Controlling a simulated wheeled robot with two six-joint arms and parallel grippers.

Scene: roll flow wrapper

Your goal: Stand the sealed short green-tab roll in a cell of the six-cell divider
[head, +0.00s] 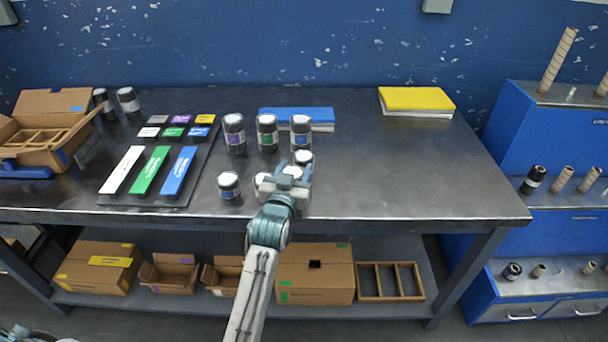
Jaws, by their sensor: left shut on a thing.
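My left gripper (285,182) reaches over the front of the table and is shut on a short white-topped roll (293,171). The fingers cover most of this roll, and its tab colour is hidden. Another short dark roll with a white top (229,185) stands to the left of the gripper. A further white-topped roll (304,157) stands just behind it. A wooden divider (40,138) with several cells sits in the open cardboard box (55,101) at the table's far left. My right gripper is not in view.
Tall purple-tab (235,136), green-tab (267,134) and blue-tab (301,134) rolls stand close behind the gripper. A mat (110,198) with coloured strips and labels lies to the left. A wooden frame (390,281) stands on the lower shelf.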

